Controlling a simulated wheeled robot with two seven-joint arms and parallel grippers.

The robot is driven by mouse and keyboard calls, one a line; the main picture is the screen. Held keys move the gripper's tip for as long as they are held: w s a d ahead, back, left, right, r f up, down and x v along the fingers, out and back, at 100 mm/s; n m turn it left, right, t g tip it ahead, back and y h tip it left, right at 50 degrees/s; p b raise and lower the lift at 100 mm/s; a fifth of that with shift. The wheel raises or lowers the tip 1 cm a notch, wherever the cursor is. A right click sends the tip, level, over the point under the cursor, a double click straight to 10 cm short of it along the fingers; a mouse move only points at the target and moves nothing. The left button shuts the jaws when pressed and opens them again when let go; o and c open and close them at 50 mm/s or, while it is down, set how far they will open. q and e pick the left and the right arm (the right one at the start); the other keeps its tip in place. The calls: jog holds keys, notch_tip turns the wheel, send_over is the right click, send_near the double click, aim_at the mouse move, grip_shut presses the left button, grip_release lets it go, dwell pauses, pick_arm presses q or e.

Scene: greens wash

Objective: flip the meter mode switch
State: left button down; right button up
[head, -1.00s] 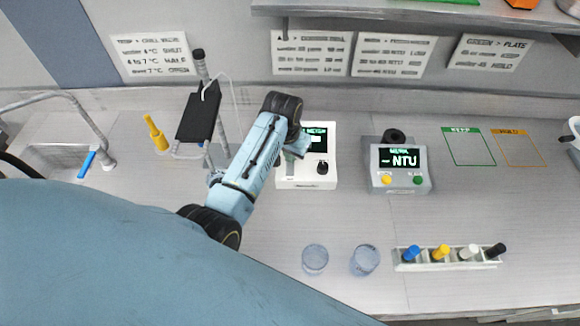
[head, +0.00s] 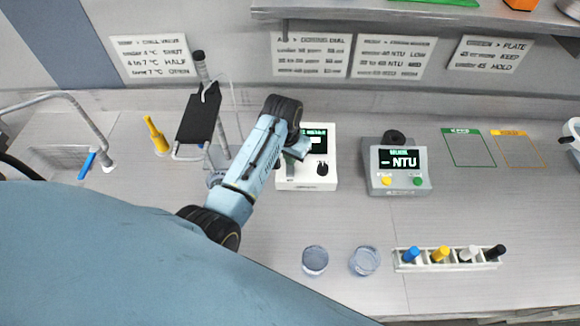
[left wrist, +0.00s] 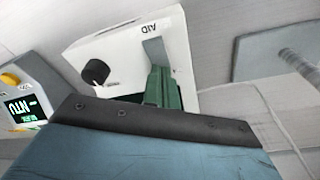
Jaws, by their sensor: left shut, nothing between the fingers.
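The white meter box (head: 328,180) stands on the bench with a dark screen (head: 318,142) and a black knob (head: 322,169). In the left wrist view the box (left wrist: 112,35) shows the knob (left wrist: 96,72) and a grey strip (left wrist: 154,50) beside the lettering, apparently the mode switch or its slot. My left gripper (head: 299,150) is over the left part of the box. Its green fingers (left wrist: 161,88) are shut and empty, at the lower end of the grey strip. I cannot tell whether they touch it. The fingers and wrist hide part of the box face. My right gripper is out of view.
A grey NTU meter (head: 400,168) stands to the right. Two clear cups (head: 315,260) and a rack (head: 450,266) with coloured-capped vials are in front. A dark plate on a stand (head: 198,118) is left of my wrist. The bench between the meters and cups is clear.

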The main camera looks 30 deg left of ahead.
pick_arm(q)
jog(key=shift+r+p, duration=0.55)
jog(key=shift+r, duration=2.6)
